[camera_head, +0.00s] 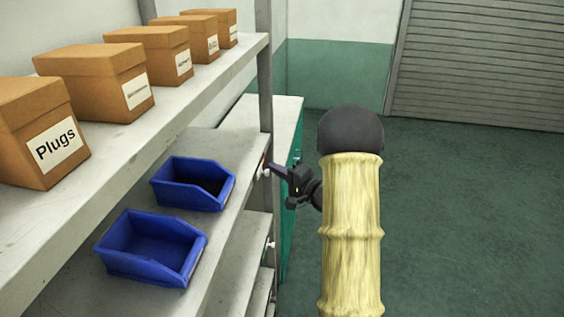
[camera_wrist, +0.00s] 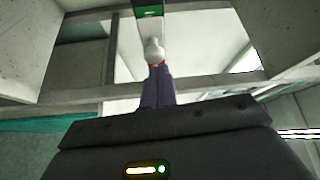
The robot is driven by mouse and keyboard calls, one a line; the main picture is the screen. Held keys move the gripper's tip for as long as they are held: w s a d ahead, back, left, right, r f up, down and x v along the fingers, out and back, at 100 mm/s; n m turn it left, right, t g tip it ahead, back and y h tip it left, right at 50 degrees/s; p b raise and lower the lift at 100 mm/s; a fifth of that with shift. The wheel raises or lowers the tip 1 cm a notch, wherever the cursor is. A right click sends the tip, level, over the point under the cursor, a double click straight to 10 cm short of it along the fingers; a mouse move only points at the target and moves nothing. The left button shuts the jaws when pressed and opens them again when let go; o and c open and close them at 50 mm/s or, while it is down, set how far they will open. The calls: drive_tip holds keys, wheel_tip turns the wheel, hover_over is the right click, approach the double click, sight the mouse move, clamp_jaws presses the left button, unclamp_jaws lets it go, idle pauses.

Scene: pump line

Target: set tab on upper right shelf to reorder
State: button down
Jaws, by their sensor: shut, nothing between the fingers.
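My gripper (camera_head: 273,168) is shut, with its fingertips at the front edge of the shelf that holds the blue bins. A small white tab knob (camera_head: 265,173) is at that edge, right by the fingertips. In the wrist view the shut fingers (camera_wrist: 157,75) point at the white knob (camera_wrist: 153,48), with a little red at its base. A green patch in a light strip (camera_wrist: 149,11) shows beyond the knob. Whether the fingertips touch the knob I cannot tell. Any writing on the tab is too small to read.
Two blue bins (camera_head: 152,272) stand on this shelf. Several cardboard boxes (camera_head: 92,62) stand on the shelf above. A grey post (camera_head: 265,95) rises close to the gripper. Another white knob (camera_head: 270,244) is on a lower shelf. Green floor (camera_head: 460,220) at the right is clear.

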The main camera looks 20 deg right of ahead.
drive_tip(key=shift+s+a, duration=0.1)
drive_tip(key=shift+a, duration=0.05)
drive_tip(key=shift+s+a+f, duration=0.25)
drive_tip(key=shift+s+a, duration=0.35)
drive_tip(key=shift+s, duration=0.3)
drive_tip(key=w+d+r+p, duration=0.1)
drive_tip(key=w+d+p, duration=0.1)
drive_tip(key=w+d, duration=0.15)
drive_tip(key=b+v, duration=0.5)
drive_tip(key=v, duration=0.5)
drive_tip(key=shift+s, duration=0.35)
